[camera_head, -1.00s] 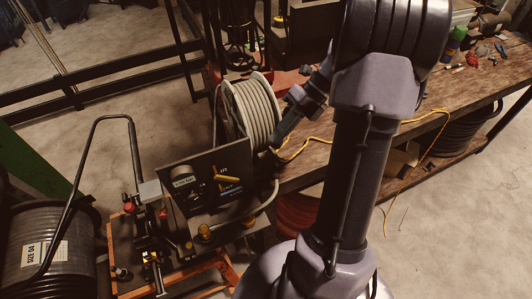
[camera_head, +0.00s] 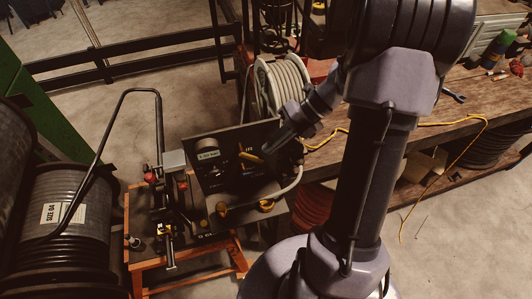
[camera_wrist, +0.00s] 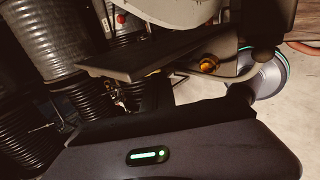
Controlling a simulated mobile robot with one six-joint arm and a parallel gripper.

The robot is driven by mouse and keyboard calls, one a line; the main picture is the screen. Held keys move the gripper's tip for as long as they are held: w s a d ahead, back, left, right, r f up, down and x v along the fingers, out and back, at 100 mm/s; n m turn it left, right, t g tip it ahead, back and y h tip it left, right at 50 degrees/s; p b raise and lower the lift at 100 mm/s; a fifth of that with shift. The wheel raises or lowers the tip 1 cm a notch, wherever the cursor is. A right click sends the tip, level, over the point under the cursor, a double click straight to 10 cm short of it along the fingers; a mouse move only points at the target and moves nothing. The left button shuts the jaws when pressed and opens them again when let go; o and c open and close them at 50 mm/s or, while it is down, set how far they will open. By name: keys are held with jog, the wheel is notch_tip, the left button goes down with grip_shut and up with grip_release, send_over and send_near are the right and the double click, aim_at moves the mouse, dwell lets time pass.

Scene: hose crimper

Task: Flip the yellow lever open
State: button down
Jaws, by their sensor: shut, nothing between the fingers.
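The yellow lever (camera_head: 250,157) is a short bar on the face of the black control panel (camera_head: 212,178) of the crimper, in the head view. It lies slanted, its right end lower. My gripper (camera_head: 272,149) is shut and empty at the right edge of the panel, close to the lever's right end. Whether it touches the lever cannot be told. In the wrist view, a dark flat plate (camera_wrist: 150,58) crosses in front, and I cannot make out the lever or the fingertips there.
Amber knobs (camera_head: 266,206) sit on the crimper's front, one also in the wrist view (camera_wrist: 208,63). A hose reel (camera_head: 283,85) stands behind the panel. A bent black handle (camera_head: 127,92) rises at left. A wooden bench (camera_head: 450,130) with a yellow cord is at right.

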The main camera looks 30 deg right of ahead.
aim_at(260, 159)
jog(key=shift+x, duration=1.25)
jog(key=shift+a+f+p, duration=0.15)
jog(key=shift+f+p, duration=0.35)
jog(key=shift+f, duration=0.3)
jog(key=shift+r+p, duration=0.75)
jog(key=shift+r, duration=0.15)
